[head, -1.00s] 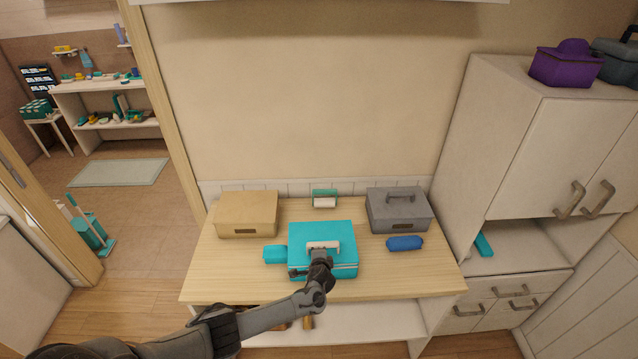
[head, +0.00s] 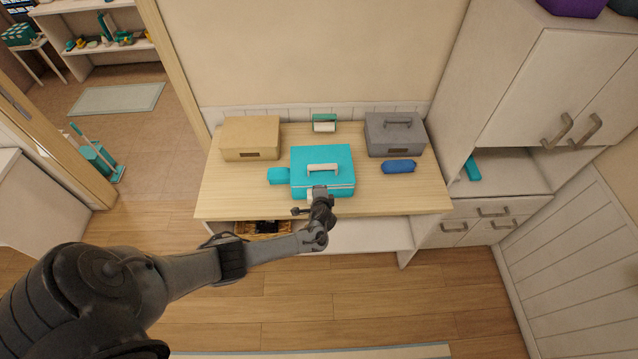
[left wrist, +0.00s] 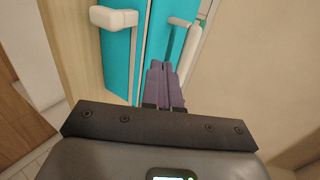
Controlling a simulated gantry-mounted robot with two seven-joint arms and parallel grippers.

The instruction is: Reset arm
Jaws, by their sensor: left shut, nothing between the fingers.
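My left arm reaches in from the lower left of the head view. My left gripper (head: 317,193) is at the front edge of a teal case (head: 335,158) with a white handle (head: 322,168) on top. In the left wrist view the purple fingers of the left gripper (left wrist: 160,68) are together with nothing between them. They are close to the teal case (left wrist: 115,62) and its white fittings (left wrist: 113,18); I cannot tell whether they touch it. My right gripper is not in view.
The wooden table (head: 232,201) also holds a tan box (head: 250,137), a grey case (head: 394,136), a blue pouch (head: 398,167) and a teal-and-white item (head: 324,123). A wicker basket (head: 250,228) sits below the tabletop. A white cabinet (head: 545,80) stands right. The floor in front is clear.

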